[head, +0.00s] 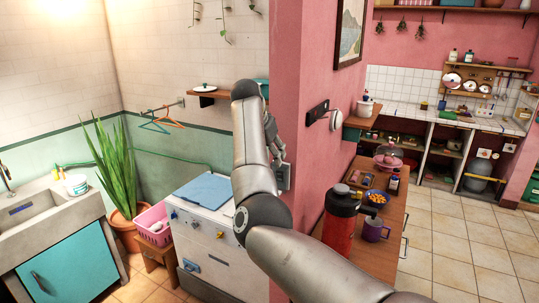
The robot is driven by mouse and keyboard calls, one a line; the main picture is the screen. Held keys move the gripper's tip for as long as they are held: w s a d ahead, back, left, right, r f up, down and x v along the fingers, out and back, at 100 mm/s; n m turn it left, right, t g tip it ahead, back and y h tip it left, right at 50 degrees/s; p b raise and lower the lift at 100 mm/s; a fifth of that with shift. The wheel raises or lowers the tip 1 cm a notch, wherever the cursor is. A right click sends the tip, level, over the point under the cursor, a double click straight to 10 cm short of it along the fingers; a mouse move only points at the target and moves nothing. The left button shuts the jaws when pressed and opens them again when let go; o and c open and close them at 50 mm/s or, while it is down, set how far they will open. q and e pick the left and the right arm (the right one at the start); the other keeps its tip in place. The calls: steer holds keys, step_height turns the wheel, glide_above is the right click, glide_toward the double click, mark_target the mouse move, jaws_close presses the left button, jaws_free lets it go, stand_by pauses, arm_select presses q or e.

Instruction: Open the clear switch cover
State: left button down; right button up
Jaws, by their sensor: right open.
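My right arm reaches up from the lower right. My right gripper (281,154) is at the pink pillar, small and partly hidden behind my own forearm; it is open, with nothing visible between its fingers. Just below it, a small grey box (285,177) sits on the pillar's wall, partly covered by my arm. It looks like the switch with its clear cover, but the picture is too small to tell the lid's position. The fingers are close above the box; I cannot tell whether they touch it. My left gripper is not in view.
A wooden counter (391,240) on the right holds a red dispenser (340,225), a purple mug (374,229) and a tray. A white washing machine (197,218) stands left of the pillar. A dark wall bracket (318,111) juts from the pillar's right face. Tiled floor (465,240) is clear at right.

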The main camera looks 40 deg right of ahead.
steer(key=v, duration=1.1)
steer(key=shift+r, duration=0.4)
